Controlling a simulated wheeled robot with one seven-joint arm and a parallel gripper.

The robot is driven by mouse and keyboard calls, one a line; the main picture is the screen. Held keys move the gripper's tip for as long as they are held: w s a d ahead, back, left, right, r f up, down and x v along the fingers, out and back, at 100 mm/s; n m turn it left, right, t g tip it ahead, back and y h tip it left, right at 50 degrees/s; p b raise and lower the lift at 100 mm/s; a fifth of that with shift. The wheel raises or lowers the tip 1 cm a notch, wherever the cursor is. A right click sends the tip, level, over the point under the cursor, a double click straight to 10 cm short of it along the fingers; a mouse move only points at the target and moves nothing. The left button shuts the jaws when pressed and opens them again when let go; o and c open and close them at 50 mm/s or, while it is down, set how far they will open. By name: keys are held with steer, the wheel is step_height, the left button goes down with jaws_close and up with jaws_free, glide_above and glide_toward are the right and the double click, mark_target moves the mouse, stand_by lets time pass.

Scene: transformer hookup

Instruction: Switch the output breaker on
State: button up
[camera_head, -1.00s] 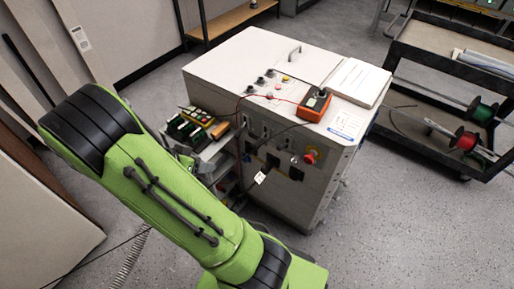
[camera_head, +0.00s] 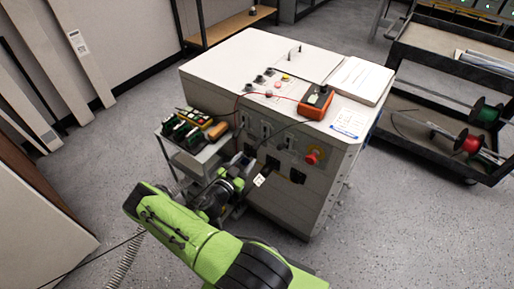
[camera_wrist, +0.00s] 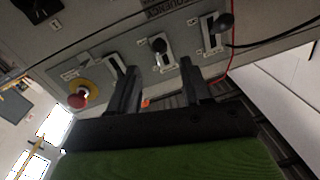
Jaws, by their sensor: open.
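The white cabinet (camera_head: 235,68) has a front panel with a row of breaker levers (camera_head: 267,129). In the wrist view a middle lever with a dark knob (camera_wrist: 158,46) stands in a pale slotted plate. Another lever (camera_wrist: 223,23) is to its right, and a third plate (camera_wrist: 117,64) is partly behind my left finger. I cannot read which one is the output breaker. My gripper (camera_wrist: 159,68) is open and empty, its fingers pointing towards the panel below the middle lever in the picture. In the head view my gripper (camera_head: 240,168) is low before the panel, partly hidden by the wrist.
A red emergency stop on a yellow ring (camera_wrist: 80,96) sits at the panel's left in the wrist view. An orange meter (camera_head: 315,103) with leads lies on the cabinet top. A small cart (camera_head: 205,155) with tools stands close left of the arm. A dark shelf cart (camera_head: 430,100) is at right.

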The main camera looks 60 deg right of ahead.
mark_target(255, 148)
steer(key=d, duration=0.3)
steer(key=d+b, duration=0.1)
steer(key=d, duration=0.5)
steer(key=shift+s+b, duration=0.3)
steer(key=shift+b, duration=0.05)
jaws_close()
